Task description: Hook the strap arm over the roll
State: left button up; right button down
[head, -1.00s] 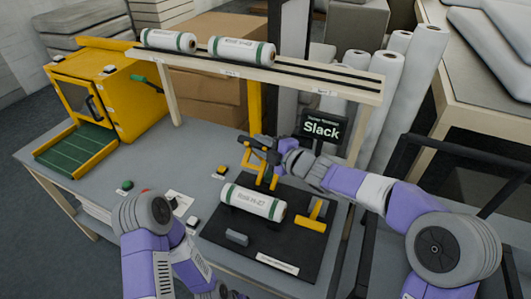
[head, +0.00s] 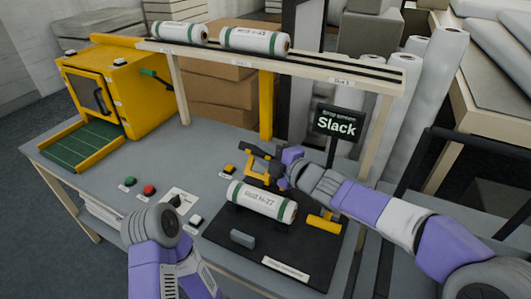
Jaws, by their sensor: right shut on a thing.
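A white roll with green bands (head: 262,200) lies on the black mat (head: 222,233) in the middle of the table. The yellow strap arm (head: 250,166) stands just behind the roll. My right gripper (head: 272,160) is shut on the strap arm near its upper part, behind and above the roll. I cannot tell whether the strap arm touches the roll. Part of the strap arm is hidden by the gripper and the roll. My left arm comes in at the bottom left, but its gripper is out of the picture.
A yellow T-shaped piece (head: 323,222) and a grey block (head: 242,239) sit on the mat. The "Slack" sign (head: 337,122) stands behind. Buttons (head: 149,190) line the table to the left. A shelf (head: 345,78) with two rolls spans the back, beside a yellow machine (head: 115,85).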

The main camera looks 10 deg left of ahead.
jog(key=shift+f, duration=0.15)
jog(key=c, duration=1)
grip_release()
jog(key=shift+p+v, duration=0.9)
jog(key=shift+v, duration=2.9)
jog(key=p+v, duration=0.1)
jog(key=v, duration=0.4)
jog(key=p+v, duration=0.1)
jog(key=v, duration=0.2)
jog(key=shift+s+d+f+p, duration=0.2)
jog(key=shift+s+p, duration=0.1)
jog(key=shift+s, duration=0.1)
